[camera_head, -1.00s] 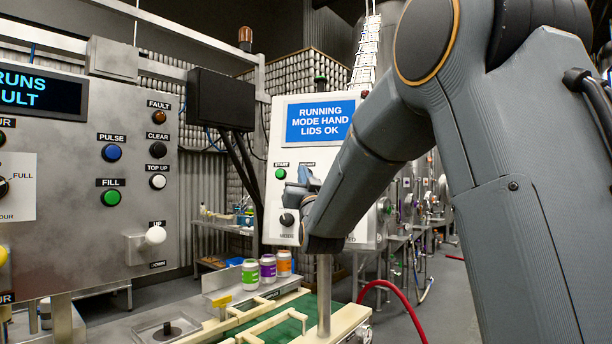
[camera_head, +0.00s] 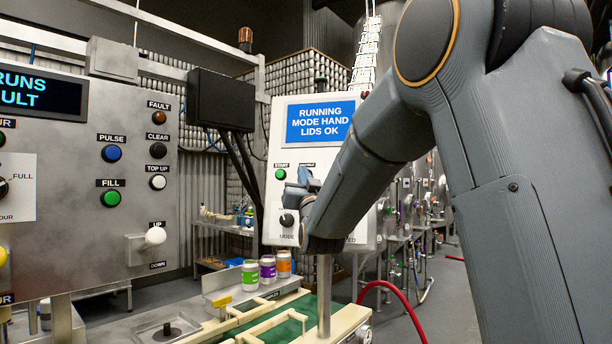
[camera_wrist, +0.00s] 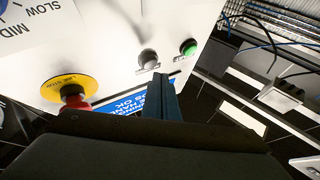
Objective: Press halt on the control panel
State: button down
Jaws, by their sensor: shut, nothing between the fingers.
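The control panel (camera_head: 268,150) is a pale box with a blue screen (camera_head: 320,122) reading "RUNNING MODE HAND LIDS OK". A green START button (camera_head: 280,174) sits below the screen; it also shows in the wrist view (camera_wrist: 188,47). A grey button (camera_wrist: 148,59) is beside the green one in the wrist view; its label cannot be read. In the head view my gripper (camera_head: 301,188) covers that spot. My gripper's shut blue fingers (camera_wrist: 162,88) point at the panel, close to the grey button. I cannot tell whether they touch it.
A red mushroom stop on a yellow disc (camera_wrist: 73,90) and a speed dial (camera_wrist: 30,8) are on the same panel. A black mode knob (camera_head: 287,219) sits low on it. A larger grey panel (camera_head: 85,230) stands left. Cans (camera_head: 267,269) stand below.

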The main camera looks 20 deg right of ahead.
jog(key=shift+w+d+b, duration=0.15)
jog(key=shift+b, duration=0.15)
dwell(0.5)
jog(key=shift+w+d, duration=0.1)
jog(key=shift+w, duration=0.1)
jog(key=shift+w+d+f+b, duration=0.2)
jog(key=shift+w+b, duration=0.1)
jog(key=shift+b, duration=0.25)
dwell(0.7)
jog(key=shift+r, duration=0.1)
jog(key=shift+s+a+r, duration=0.1)
jog(key=shift+s+a, duration=0.3)
jog(key=shift+s, duration=0.3)
jog(key=shift+b, duration=0.3)
jog(key=shift+s+a+r, duration=0.15)
jog(key=shift+s+a, duration=0.25)
jog(key=shift+s, duration=0.3)
jog(key=shift+s+a+r, duration=0.1)
jog(key=shift+s+a, duration=0.35)
jog(key=shift+s, duration=0.3)
jog(key=shift+s+a+r, duration=0.15)
jog(key=shift+s+a, duration=0.25)
jog(key=shift+s, duration=0.3)
